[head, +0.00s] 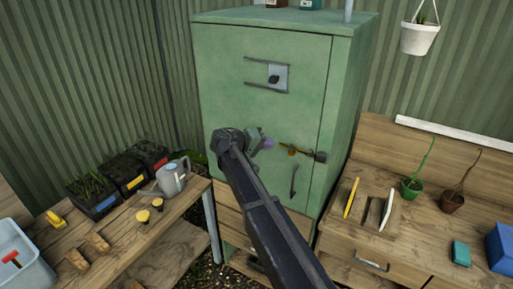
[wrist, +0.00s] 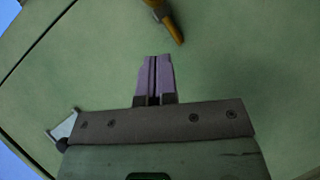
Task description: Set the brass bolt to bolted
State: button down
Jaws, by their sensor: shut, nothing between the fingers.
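The brass bolt (head: 291,150) is on the green cabinet door (head: 230,110), to the right of my gripper in the head view. A dark bracket (head: 320,156) sits at the bolt's right end, by the door's right edge. In the wrist view one end of the bolt (wrist: 168,20) shows at the top, beyond the fingertips. My gripper (head: 268,143) is shut and empty, with its pale purple fingers (wrist: 155,75) together. It is in front of the door, apart from the bolt in the picture. The bolt's left part is partly hard to make out.
A grey handle (head: 294,180) is below the bolt. A latch plate with a dark knob (head: 274,78) is higher on the door. Benches stand on both sides, with a watering can (head: 172,178) on the left and potted seedlings (head: 411,187) on the right.

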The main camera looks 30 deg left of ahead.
aim_at(306, 153)
jog(key=d, duration=0.1)
jog(key=w+d+f+b, duration=0.1)
jog(key=d+f, duration=0.1)
jog(key=shift+w+d+f+b, duration=0.15)
jog(key=shift+w+d+b, duration=0.2)
jog(key=shift+w+d, duration=0.05)
jog(key=shift+w+d+f, duration=0.1)
jog(key=shift+d, duration=0.35)
jog(key=shift+d, duration=0.1)
jog(key=d, duration=0.4)
jog(key=shift+s+d, duration=0.15)
jog(key=shift+s, duration=0.1)
